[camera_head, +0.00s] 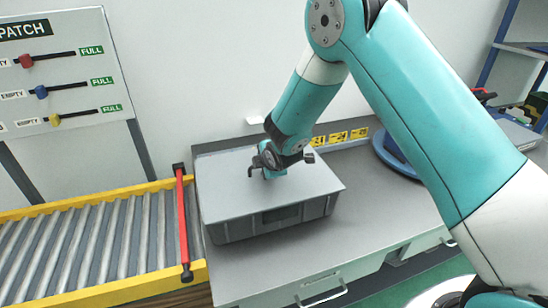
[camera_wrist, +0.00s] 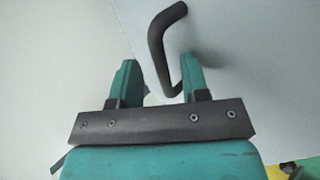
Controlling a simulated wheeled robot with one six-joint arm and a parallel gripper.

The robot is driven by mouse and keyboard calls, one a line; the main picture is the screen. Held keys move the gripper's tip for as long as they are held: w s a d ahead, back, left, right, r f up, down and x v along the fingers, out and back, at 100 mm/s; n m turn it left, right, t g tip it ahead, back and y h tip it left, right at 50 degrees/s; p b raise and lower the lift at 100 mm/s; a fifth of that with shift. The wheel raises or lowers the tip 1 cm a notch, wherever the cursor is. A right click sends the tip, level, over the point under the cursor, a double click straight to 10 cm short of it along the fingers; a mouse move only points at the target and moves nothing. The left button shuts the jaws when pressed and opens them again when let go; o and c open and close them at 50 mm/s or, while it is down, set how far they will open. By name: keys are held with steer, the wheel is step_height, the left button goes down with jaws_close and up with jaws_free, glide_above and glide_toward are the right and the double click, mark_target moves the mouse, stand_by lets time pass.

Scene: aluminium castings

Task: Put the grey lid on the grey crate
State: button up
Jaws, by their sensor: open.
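The grey lid (camera_head: 235,198) lies on top of the grey crate (camera_head: 236,229) on the workbench, and its edges look lined up with the crate's rim. My gripper (camera_head: 268,172) is low over the middle of the lid, at its dark handle. In the wrist view, the two teal fingers of my gripper (camera_wrist: 159,62) are apart. The dark bent handle (camera_wrist: 157,42) rises between them, closer to the right finger. The pale lid surface (camera_wrist: 80,60) fills much of that view. The inside of the crate is hidden.
The grey workbench (camera_head: 372,205) is clear to the right of the crate. A roller conveyor (camera_head: 90,245) with yellow rails and a red bar (camera_head: 182,222) adjoins on the left. A dispatch board (camera_head: 65,75) stands behind it. A blue round object (camera_head: 392,160) is at the back right.

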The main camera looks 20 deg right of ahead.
steer(key=b+v, duration=0.3)
steer(key=v, duration=1.3)
steer(key=s+a+r+m+g+y, duration=0.2)
steer(key=s+r+m+g, duration=0.1)
steer(key=s, duration=1)
steer(key=s+a+r+m+g+y, duration=0.2)
steer(key=s+m+g, duration=0.4)
steer(key=s, duration=0.7)
steer(key=shift+s+a+r+m, duration=0.2)
steer(key=shift+a+r+m, duration=0.35)
steer(key=shift+m, duration=0.45)
steer(key=shift+r, duration=0.1)
steer(key=shift+c, duration=0.2)
